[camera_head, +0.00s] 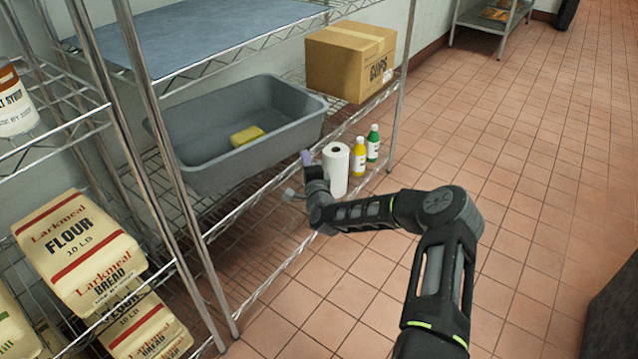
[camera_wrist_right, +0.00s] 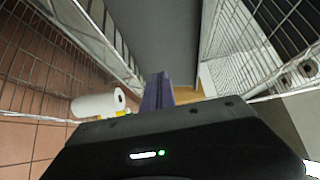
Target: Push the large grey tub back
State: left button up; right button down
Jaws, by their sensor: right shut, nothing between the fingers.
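The large grey tub (camera_head: 215,160) sits on the middle wire shelf in the head view, with its front edge at or near the shelf's front rail. A yellow sponge-like block (camera_head: 247,136) lies inside it. My right gripper (camera_head: 305,157) is shut and empty at the shelf front, close to the tub's right front side. I cannot tell whether it touches the tub. In the right wrist view a grey surface, likely the tub (camera_wrist_right: 165,35), fills the top middle beyond the purplish shut fingers (camera_wrist_right: 159,85). My left gripper is not in view.
A cardboard box (camera_head: 350,60) stands on the same shelf, right of the tub. A paper roll (camera_head: 335,170) and two bottles, yellow-labelled (camera_head: 358,157) and green (camera_head: 373,143), stand below. Flour bags (camera_head: 78,250) fill the left rack. Metal posts (camera_head: 165,150) flank the tub. Tiled floor is open at right.

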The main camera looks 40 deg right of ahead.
jog(key=p+v, duration=0.1)
jog(key=v, duration=0.7)
jog(key=shift+a, duration=0.2)
jog(key=shift+f, duration=0.1)
